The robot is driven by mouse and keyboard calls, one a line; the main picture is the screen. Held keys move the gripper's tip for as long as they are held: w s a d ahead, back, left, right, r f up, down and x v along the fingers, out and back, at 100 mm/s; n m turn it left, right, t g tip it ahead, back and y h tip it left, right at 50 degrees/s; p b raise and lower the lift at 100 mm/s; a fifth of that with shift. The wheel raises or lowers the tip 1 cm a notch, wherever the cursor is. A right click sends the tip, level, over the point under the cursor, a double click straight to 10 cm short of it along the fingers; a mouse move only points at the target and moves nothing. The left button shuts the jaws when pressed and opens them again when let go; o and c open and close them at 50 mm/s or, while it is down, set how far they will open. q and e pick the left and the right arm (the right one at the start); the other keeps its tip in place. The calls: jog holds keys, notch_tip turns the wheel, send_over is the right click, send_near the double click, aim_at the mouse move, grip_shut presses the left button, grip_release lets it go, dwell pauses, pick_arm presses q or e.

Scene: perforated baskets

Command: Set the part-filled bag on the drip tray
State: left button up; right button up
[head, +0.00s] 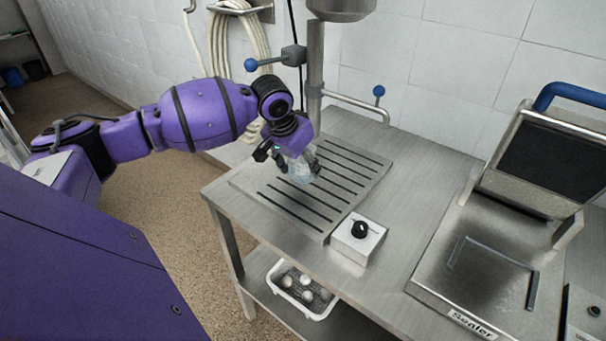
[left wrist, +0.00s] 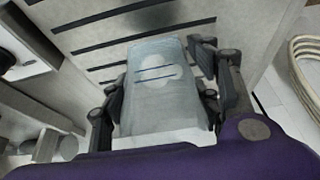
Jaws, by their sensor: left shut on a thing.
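My left gripper (head: 287,157) is shut on a pale, translucent bag (head: 300,171) over the slotted steel drip tray (head: 278,208). In the left wrist view the bag (left wrist: 152,84) sits between the fingers of my left gripper (left wrist: 158,112), with a pale round print and two dark lines on its face. The slots of the drip tray (left wrist: 120,36) show beyond it. The bag's lower end is at or just above the tray; I cannot tell whether it touches. My right gripper is out of view.
A steel column with a hopper (head: 340,8) and a side handle stands behind the tray. A white knob box (head: 357,240) sits at its front right corner. A sealer (head: 490,262) stands at the right. A white perforated basket (head: 318,312) is on the shelf below.

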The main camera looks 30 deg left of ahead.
aim_at(302, 174)
pick_arm(q)
jog(key=shift+s+x, duration=0.15)
jog(key=shift+x, duration=0.75)
jog(key=shift+s+x, duration=0.2)
jog(key=shift+x, duration=0.7)
jog(key=shift+a+f, duration=0.1)
jog(key=shift+f, duration=0.2)
jog(key=o, duration=1.2)
jog(key=shift+f, duration=0.1)
jog(key=p+v, duration=0.1)
jog(key=v, duration=1.1)
jog(key=shift+r, duration=0.25)
